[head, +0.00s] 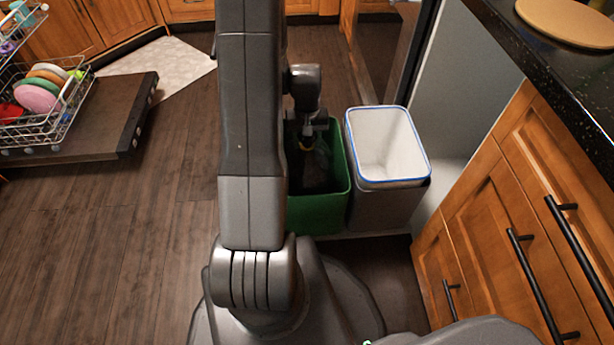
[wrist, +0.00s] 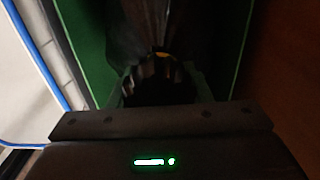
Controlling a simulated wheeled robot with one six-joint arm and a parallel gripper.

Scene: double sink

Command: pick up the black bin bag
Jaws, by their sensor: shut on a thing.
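The black bin bag (head: 315,170) is inside the green bin (head: 338,203). In the wrist view the dark bag (wrist: 150,30) rises between green walls, with a small yellow spot (wrist: 161,55) at its gathered part. My gripper (head: 306,146) reaches down into the green bin and is shut on the bag near that yellow spot. In the wrist view the fingers (wrist: 160,72) are dark and close around the gathered part. Much of the bag and bin is hidden behind my arm in the head view.
A grey bin with a white liner (head: 385,150) stands right beside the green bin. Wooden drawers (head: 490,220) with black handles and a dark counter (head: 570,70) are on the right. An open dishwasher door (head: 90,115) with a dish rack (head: 40,100) is at left. The floor at left is clear.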

